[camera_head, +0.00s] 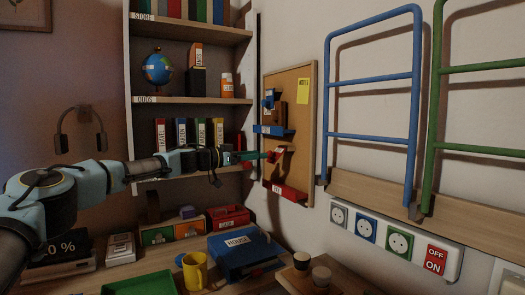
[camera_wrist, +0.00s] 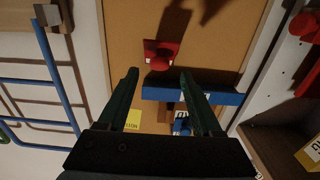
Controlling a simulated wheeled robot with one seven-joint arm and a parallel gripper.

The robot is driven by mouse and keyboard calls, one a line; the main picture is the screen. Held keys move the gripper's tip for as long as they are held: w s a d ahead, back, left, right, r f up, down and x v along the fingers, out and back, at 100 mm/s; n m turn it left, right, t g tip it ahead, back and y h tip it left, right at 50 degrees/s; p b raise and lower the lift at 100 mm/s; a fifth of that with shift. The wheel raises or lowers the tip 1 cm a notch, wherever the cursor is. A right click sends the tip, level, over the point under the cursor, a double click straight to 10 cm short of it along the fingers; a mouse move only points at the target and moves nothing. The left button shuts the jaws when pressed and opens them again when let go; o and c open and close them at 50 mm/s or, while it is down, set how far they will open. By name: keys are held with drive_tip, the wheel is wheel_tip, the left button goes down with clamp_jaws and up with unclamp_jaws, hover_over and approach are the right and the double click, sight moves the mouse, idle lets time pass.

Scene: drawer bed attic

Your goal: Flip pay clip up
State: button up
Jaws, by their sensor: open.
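A corkboard (camera_head: 300,117) hangs on the wall, and it also fills the middle of the wrist view (camera_wrist: 207,35). A red clip with a round knob (camera_wrist: 161,56) is on the board; its label is too small to read, so I cannot confirm it is the pay clip. A blue ledge (camera_head: 272,130) sits just above it in the head view and shows in the wrist view (camera_wrist: 210,95). My gripper (camera_head: 258,156) is open and points at the board. In the wrist view my fingertips (camera_wrist: 158,74) lie either side of the clip's line, with nothing held.
A red ledge (camera_head: 290,192) is low on the board and a yellow note (camera_head: 303,91) is near its top. A shelf with binders (camera_head: 190,132) stands left. Blue rails (camera_head: 370,78) are right. The desk holds a blue box (camera_head: 238,253) and a yellow mug (camera_head: 195,270).

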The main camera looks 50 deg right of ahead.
sight(274, 153)
drive_tip(key=shift+p+x, duration=0.45)
drive_tip(key=shift+x, duration=1.05)
clamp_jaws()
